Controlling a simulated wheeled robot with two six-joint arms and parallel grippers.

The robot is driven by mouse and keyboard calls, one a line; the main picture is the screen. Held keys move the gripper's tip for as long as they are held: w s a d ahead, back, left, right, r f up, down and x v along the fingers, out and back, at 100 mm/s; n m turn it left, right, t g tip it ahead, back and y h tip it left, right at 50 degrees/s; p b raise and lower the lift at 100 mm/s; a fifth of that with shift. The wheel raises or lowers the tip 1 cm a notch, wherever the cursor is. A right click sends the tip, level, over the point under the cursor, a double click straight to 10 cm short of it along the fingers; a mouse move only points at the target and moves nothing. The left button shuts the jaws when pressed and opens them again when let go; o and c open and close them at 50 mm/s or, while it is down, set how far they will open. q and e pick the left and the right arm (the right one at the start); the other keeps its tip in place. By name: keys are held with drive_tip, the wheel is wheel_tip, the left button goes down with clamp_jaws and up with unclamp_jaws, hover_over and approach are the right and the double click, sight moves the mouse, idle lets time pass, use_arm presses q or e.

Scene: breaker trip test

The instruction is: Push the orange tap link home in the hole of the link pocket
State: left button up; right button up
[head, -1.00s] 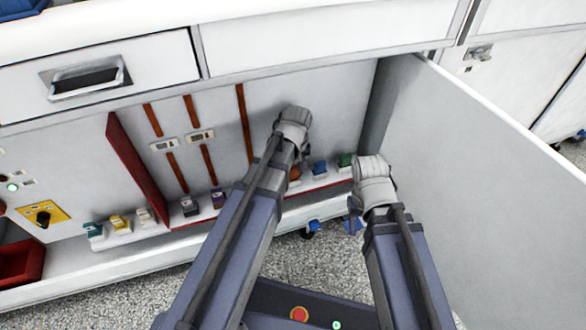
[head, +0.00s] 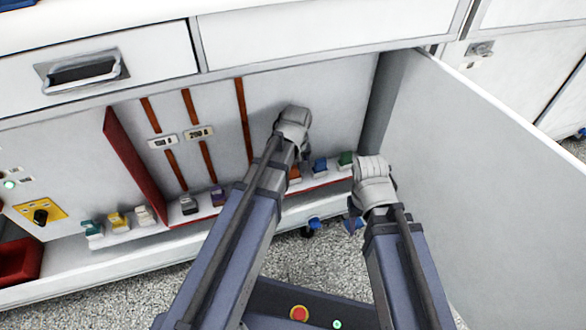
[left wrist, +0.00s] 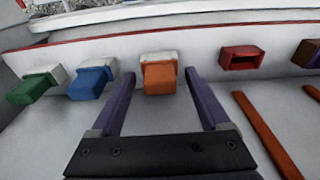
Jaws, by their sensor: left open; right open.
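The orange tap link (left wrist: 160,77) sits upright in a white holder (left wrist: 158,56) on the ledge in the left wrist view. A little of its orange shows in the head view (head: 295,173), beside my left wrist. My left gripper (left wrist: 155,82) is open, with one finger on each side of the orange link and a gap to both. A red pocket (left wrist: 242,58) with a dark, empty opening stands beside it to the right; my left arm hides it in the head view. My right gripper (head: 354,207) is open and hangs in front of the ledge's right end, mostly hidden by its wrist.
Blue (left wrist: 90,80) and green (left wrist: 38,85) blocks stand in white holders beside the orange link. A red partition (head: 133,155) and an open cabinet door (head: 480,170) bound the bay. A drawer (head: 120,70) overhangs it.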

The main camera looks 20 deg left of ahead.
sight(294, 178)
use_arm(q)
drive_tip(key=shift+r, duration=0.15)
use_arm(e)
drive_tip(key=shift+r, duration=0.15)
use_arm(q)
wheel_tip(294, 178, up, 8)
drive_tip(key=p, duration=0.7)
drive_tip(key=shift+s+d+f+p, duration=0.25)
drive_tip(key=shift+s+p, duration=0.15)
use_arm(e)
wheel_tip(294, 178, up, 8)
drive_tip(key=shift+f, duration=0.25)
